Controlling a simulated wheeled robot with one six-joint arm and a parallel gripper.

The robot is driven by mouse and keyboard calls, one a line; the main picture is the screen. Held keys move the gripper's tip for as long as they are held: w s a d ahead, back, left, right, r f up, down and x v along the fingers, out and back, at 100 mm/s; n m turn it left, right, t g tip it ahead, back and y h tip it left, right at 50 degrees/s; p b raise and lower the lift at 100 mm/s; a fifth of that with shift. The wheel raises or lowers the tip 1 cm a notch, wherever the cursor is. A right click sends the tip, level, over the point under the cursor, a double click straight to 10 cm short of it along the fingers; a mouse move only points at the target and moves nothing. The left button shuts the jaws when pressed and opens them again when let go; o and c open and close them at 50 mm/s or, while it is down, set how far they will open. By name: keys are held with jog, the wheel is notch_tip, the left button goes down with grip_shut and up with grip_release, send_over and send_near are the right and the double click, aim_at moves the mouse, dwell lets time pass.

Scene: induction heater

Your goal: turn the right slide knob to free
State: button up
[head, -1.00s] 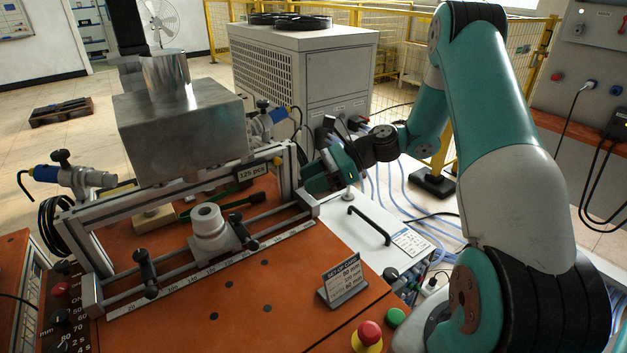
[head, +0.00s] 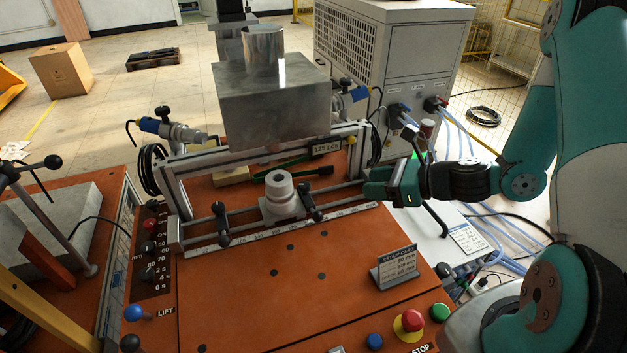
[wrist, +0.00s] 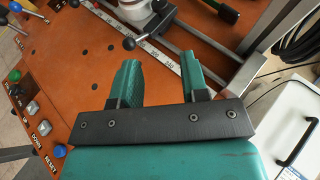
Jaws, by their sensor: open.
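The right slide knob (head: 312,203) is a black lever with round ends on the rail, just right of the grey cylindrical post (head: 280,194). In the wrist view the black lever (wrist: 150,31) lies just beyond my fingertips, slanting beside the post's base. My gripper (head: 373,187) is at the right end of the rails, pointing left, apart from the knob. In the wrist view my gripper (wrist: 155,64) has its teal fingers spread, with nothing between them. The left slide knob (head: 221,225) stands near the rail's left end.
A large metal box (head: 275,105) hangs above the rails. A set-up card (head: 396,267) stands on the orange top, with a red stop button (head: 411,321) in front. A black handle (head: 427,203) rises from the white panel on the right.

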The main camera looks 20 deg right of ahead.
aim_at(309, 186)
jog(key=p+x, duration=0.3)
jog(key=x, duration=1.3)
jog(key=shift+a+p, duration=0.15)
jog(key=shift+p, duration=0.25)
jog(key=c, duration=0.6)
jog(key=shift+w, duration=0.1)
